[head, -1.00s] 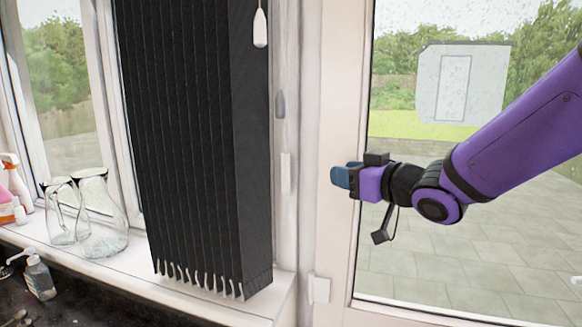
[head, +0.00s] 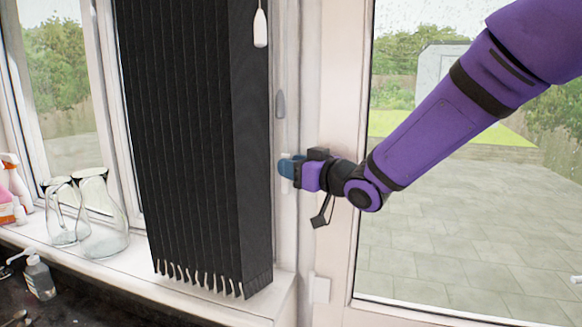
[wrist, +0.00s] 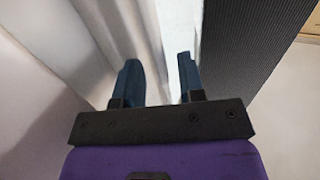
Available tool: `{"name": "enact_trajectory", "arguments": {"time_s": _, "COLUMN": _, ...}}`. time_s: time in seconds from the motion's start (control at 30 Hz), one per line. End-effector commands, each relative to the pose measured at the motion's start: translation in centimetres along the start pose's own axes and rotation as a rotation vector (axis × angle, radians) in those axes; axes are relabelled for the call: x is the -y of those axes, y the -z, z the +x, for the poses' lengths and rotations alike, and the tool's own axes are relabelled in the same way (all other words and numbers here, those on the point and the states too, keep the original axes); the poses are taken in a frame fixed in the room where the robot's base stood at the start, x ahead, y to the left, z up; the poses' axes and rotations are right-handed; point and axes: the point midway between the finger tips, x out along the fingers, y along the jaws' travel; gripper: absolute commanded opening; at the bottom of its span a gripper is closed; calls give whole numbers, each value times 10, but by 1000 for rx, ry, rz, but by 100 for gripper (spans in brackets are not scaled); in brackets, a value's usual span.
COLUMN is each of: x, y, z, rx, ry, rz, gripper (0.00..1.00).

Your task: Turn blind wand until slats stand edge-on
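The blind (head: 190,140) is a bunched stack of dark vertical slats, right of centre-left in the head view. Its dark side also fills the right of the wrist view (wrist: 255,45). A white hanging handle (head: 260,28), which looks like the end of the wand or a cord, hangs at the blind's upper right edge. My gripper (head: 285,167) is right of the blind and well below that handle, in front of the white frame. In the wrist view its two blue fingers (wrist: 159,75) are apart with nothing visibly held between them. The handle does not clearly show there.
Glass jugs (head: 100,215) stand on the white sill (head: 125,265) left of the blind. A soap dispenser (head: 39,278) and pink bottles (head: 15,190) are at the far left. A grey window handle (head: 280,104) is above my gripper. The glass door (head: 440,220) is at right.

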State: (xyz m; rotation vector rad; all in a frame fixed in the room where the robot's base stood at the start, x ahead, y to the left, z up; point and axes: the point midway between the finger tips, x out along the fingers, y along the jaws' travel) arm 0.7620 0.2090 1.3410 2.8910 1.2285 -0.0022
Motion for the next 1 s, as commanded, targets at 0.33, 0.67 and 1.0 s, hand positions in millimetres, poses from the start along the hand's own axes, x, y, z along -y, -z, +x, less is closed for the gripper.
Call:
{"name": "enact_trajectory", "arguments": {"time_s": 0.33, "x": 0, "y": 0, "z": 7, "rx": 0, "ry": 0, "rz": 0, "gripper": 36}}
{"name": "enact_trajectory", "arguments": {"time_s": 0.67, "x": 0, "y": 0, "z": 7, "rx": 0, "ry": 0, "rz": 0, "gripper": 0}}
{"name": "enact_trajectory", "arguments": {"time_s": 1.0, "x": -3, "y": 1, "z": 8, "rx": -3, "ry": 79, "rz": -2, "gripper": 0}}
